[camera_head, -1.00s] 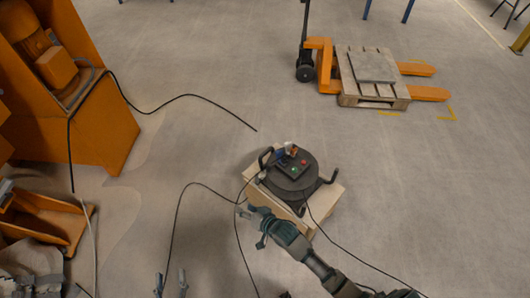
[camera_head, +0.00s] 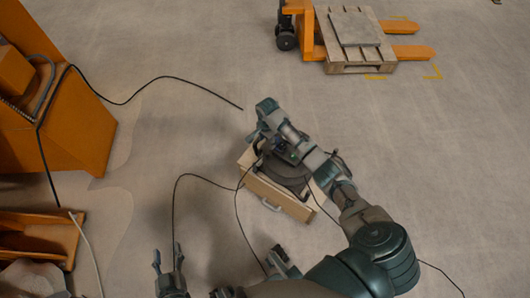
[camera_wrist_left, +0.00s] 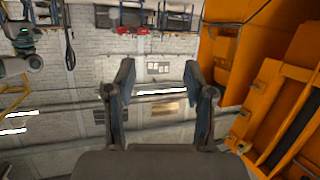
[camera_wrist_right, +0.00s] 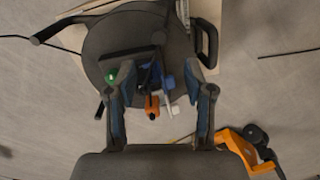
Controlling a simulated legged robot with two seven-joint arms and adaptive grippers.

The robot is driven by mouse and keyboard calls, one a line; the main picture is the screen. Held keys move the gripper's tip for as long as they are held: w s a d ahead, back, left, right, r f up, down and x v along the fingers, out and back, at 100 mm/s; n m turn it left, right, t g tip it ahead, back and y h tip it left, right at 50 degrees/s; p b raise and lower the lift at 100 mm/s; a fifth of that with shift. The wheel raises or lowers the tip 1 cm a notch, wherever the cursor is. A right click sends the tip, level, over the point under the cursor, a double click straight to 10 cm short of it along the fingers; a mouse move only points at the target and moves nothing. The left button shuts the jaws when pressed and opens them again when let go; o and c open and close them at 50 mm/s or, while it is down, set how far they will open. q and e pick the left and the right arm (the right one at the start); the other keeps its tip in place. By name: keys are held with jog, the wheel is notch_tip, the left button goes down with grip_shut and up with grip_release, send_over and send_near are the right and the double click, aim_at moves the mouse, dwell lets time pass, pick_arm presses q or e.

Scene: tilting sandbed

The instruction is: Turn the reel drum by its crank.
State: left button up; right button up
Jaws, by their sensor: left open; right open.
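The reel drum (camera_head: 286,178) is a dark round disc on a wooden box, partly hidden under my right arm in the head view. In the right wrist view the drum (camera_wrist_right: 118,38) fills the upper middle, with a green light, an orange plug (camera_wrist_right: 152,106) and blue-and-white plugs. Dark bars (camera_wrist_right: 48,32) and a looped handle (camera_wrist_right: 208,42) stick out at its rim; I cannot tell which is the crank. My right gripper (camera_wrist_right: 160,84) is open above the drum, the plugs showing between its fingers. My left gripper (camera_head: 167,260) is open and empty, left of the box.
The wooden box (camera_head: 285,203) has a handle on its front. Black cables (camera_head: 174,205) trail over the floor around it. Orange machinery (camera_head: 80,130) stands at the left. A pallet (camera_head: 357,67) on an orange pallet truck is at the back.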

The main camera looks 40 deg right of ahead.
aim_at(267, 152)
notch_tip(267, 152, down, 7)
jog(key=shift+s+r+b, duration=0.1)
jog(key=shift+r+b, duration=0.05)
jog(key=shift+b, duration=1.1)
notch_tip(267, 152, down, 4)
jog(key=shift+b, duration=0.9)
pick_arm(q)
notch_tip(267, 152, up, 12)
jog(key=d+t+h, duration=0.1)
jog(key=t+h, duration=0.1)
jog(key=t, duration=0.7)
jog(key=shift+s+d+f+n+t, duration=0.15)
jog(key=shift+s+f+n+t, duration=0.15)
jog(key=shift+s+t, duration=0.1)
pick_arm(e)
jog(key=shift+f, duration=0.25)
pick_arm(q)
jog(key=shift+w, duration=0.15)
pick_arm(e)
grip_shut()
